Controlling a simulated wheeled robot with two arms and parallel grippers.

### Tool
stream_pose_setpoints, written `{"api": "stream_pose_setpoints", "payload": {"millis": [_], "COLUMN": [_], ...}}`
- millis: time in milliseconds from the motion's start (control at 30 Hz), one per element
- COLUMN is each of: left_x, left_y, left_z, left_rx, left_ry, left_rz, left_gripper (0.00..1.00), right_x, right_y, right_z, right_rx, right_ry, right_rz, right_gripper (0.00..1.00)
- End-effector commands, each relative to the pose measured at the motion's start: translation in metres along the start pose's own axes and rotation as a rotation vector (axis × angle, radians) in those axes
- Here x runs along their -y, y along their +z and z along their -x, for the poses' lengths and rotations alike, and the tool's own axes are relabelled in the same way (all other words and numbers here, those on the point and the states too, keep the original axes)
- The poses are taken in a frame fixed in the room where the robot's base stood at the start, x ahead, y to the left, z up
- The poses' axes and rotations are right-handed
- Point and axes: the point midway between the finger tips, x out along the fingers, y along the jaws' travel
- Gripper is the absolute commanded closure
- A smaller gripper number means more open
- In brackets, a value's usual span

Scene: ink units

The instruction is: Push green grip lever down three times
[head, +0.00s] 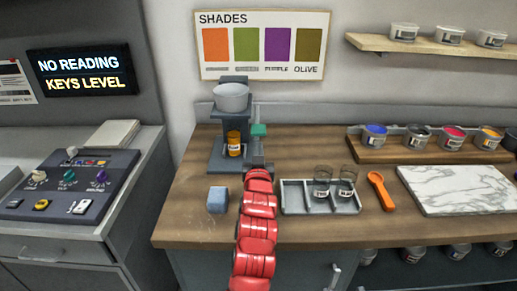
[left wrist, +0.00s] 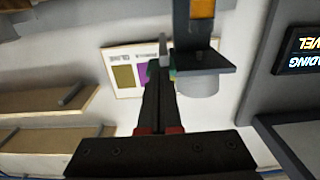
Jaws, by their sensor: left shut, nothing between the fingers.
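The green grip (head: 259,130) of the lever is on the right side of a grey dispenser (head: 217,148) on the wooden counter. My left gripper (head: 258,158) is shut and empty, just below and in front of the grip in the head view. In the left wrist view, which is upside down, green edges of the grip (left wrist: 173,73) show behind my fingertips (left wrist: 157,68). I cannot tell whether they touch. My right gripper is in neither view.
A blue block (head: 218,199) lies left of my arm. A grey tray (head: 292,196) with two glass jars, an orange spoon (head: 380,190) and a marble slab (head: 455,190) are to the right. A rack of ink pots (head: 430,156) stands behind. A control panel (head: 70,184) is at far left.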

Motion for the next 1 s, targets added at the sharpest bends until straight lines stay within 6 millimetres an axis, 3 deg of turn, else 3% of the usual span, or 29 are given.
{"api": "stream_pose_setpoints", "payload": {"millis": [200, 400, 1000], "left_x": [-0.001, -0.001, 0.000], "left_y": [0.006, 0.008, 0.008], "left_z": [0.041, 0.063, 0.068], "left_rx": [-0.002, -0.002, -0.001], "left_ry": [0.002, 0.001, 0.000], "left_rz": [0.001, 0.000, 0.000], "left_gripper": [1.00, 1.00, 1.00], "right_x": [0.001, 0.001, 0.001], "right_y": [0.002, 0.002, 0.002], "right_z": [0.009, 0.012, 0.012], "right_rx": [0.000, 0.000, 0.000], "right_ry": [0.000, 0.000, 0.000], "right_rz": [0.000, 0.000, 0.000], "right_gripper": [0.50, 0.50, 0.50]}}
